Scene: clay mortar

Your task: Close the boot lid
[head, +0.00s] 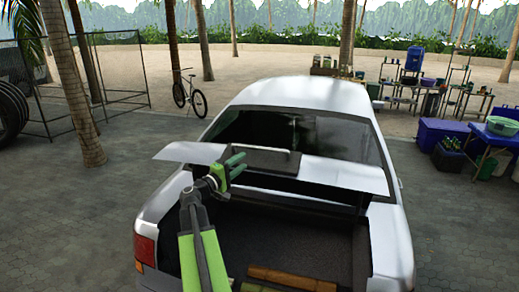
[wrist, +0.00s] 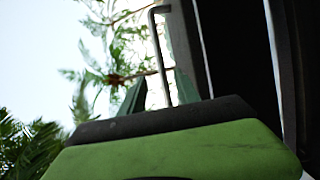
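The white car (head: 300,95) stands with its boot open. The boot lid (head: 345,175) is raised, its pale panel spanning the back of the car below the rear window. A dark block with a pale bar handle (head: 268,150) is at the lid's middle. My gripper (head: 241,164) is in front of the lid, left of the handle, with its green fingers apart. In the wrist view my gripper (wrist: 160,92) has a finger on each side of a thin bent metal bar (wrist: 159,50). I cannot tell whether the fingers touch it.
The boot's dark floor (head: 260,235) is open below, with brown slatted items (head: 295,278) near its front. A palm trunk (head: 75,85) and a wire fence (head: 115,70) stand left, with a bicycle (head: 189,93) behind. Tables and blue boxes (head: 442,133) stand right. Paving left of the car is clear.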

